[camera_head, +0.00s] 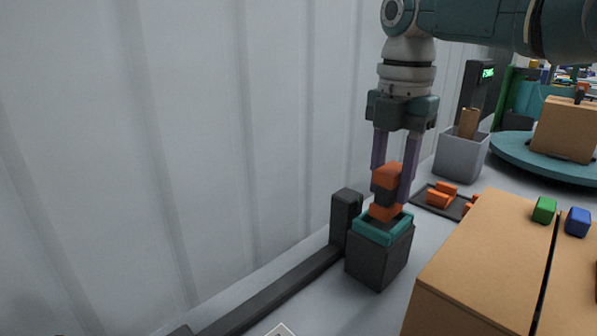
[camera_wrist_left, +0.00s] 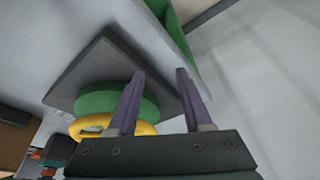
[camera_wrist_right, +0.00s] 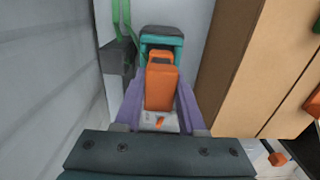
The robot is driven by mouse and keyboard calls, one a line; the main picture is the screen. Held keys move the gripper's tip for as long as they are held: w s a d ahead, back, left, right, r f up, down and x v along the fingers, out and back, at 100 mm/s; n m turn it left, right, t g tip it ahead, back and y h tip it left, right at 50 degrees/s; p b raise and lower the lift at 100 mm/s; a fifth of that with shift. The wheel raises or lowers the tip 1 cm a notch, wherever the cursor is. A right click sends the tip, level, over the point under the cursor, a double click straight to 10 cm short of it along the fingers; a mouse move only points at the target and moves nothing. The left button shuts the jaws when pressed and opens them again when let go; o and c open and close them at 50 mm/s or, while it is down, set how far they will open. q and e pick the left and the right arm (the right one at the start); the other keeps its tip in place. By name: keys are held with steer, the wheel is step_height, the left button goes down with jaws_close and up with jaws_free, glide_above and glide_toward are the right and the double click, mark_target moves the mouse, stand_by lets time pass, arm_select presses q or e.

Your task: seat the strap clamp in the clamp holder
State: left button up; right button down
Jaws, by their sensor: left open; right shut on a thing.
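The strap clamp (camera_head: 388,176) is orange with a dark middle. My right gripper (camera_head: 390,184) is shut on it and holds it upright, its lower orange end at the top of the clamp holder (camera_head: 367,233). The holder is a dark block with a teal rim. How deep the clamp's lower end sits is hard to tell. In the right wrist view the clamp (camera_wrist_right: 160,88) is between the purple fingers, with the teal holder (camera_wrist_right: 152,39) beyond it. My left gripper (camera_wrist_left: 155,92) is open and empty in the left wrist view; it is not in the head view.
A dark post (camera_head: 345,212) and rail stand beside the holder against the white wall. A cardboard box (camera_head: 470,265) is close on the right. A dark tray with orange pieces (camera_head: 440,195) and a grey bin (camera_head: 460,158) lie behind. A green disc (camera_wrist_left: 105,102) and yellow ring (camera_wrist_left: 88,127) are near my left gripper.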

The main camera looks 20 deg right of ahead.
arm_select(q)
steer(key=shift+a+f, duration=0.1)
arm_select(e)
steer(key=shift+f, duration=0.2)
stand_by(0.4)
arm_select(q)
steer(key=shift+f+b, duration=0.8)
steer(key=shift+b, duration=0.15)
arm_select(e)
steer(key=shift+f, duration=1)
steer(key=shift+c, duration=2)
jaws_free()
